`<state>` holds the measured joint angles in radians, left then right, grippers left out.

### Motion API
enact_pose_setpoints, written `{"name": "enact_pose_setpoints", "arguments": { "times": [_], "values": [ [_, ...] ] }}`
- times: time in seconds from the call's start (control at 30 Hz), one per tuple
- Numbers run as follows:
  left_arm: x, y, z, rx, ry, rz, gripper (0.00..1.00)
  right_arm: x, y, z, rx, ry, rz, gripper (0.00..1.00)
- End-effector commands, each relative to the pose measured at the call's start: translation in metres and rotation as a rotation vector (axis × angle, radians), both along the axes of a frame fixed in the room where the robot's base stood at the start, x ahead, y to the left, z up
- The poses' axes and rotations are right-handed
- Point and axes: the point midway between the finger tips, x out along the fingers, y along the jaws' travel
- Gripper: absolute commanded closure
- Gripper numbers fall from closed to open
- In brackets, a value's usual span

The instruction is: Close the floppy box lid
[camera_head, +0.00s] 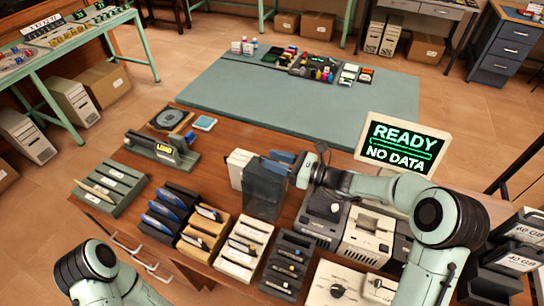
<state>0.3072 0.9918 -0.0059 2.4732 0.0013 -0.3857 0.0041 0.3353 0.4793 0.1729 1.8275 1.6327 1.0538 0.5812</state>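The floppy box appears as a cream box part (238,167) with a dark see-through lid (264,190) standing upright beside it, on the wooden table. The lid looks raised, not lying over the box; the hinge cannot be made out. My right gripper (291,166) reaches in from the right and is at the lid's upper right edge, touching or very close to it. Blue pieces show there; whether they are fingers or disks is unclear, so its opening cannot be told. Only a link of my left arm shows at bottom left; its gripper is out of view.
Disk trays (242,249) and dark holders (167,213) stand in front of the lid. Drive units (367,238) and a "READY NO DATA" monitor (400,145) stand at right. A "LOAD" device (163,150) is at left. Behind lies a green mat (215,93).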

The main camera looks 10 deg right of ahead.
Motion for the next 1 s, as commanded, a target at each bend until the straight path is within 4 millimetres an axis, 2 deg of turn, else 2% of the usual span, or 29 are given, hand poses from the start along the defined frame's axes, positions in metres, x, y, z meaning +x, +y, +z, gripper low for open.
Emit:
{"name": "enact_pose_setpoints", "arguments": {
  "times": [0.13, 0.43, 0.47, 0.5, 0.57, 1.0],
  "values": [
    [0.0027, 0.0, 0.0031, 0.0, -0.003, 0.0, 1.0, 0.0064, 0.0096, 0.0005, 0.001, 0.0, 0.0, 0.66],
    [0.0025, 0.0, 0.003, 0.0, -0.003, 0.0, 1.0, 0.0076, 0.0117, -0.0003, 0.001, 0.001, 0.0, 0.66],
    [0.0025, 0.0, 0.003, 0.0, -0.003, 0.0, 1.0, 0.0076, 0.0117, -0.0003, 0.001, 0.001, 0.0, 0.69],
    [0.0025, 0.0, 0.003, 0.0, -0.003, 0.0, 1.0, 0.0075, 0.0116, -0.0002, 0.001, 0.001, 0.0, 0.82],
    [0.0025, 0.0, 0.003, 0.0, -0.003, 0.0, 1.0, 0.0075, 0.0114, -0.0002, 0.001, 0.001, 0.0, 1.0],
    [-0.0047, 0.0, -0.0059, 0.0, 0.006, 0.0, 1.0, 0.0045, 0.0127, 0.0023, -0.017, -0.026, -0.002, 1.0]
  ]
}}
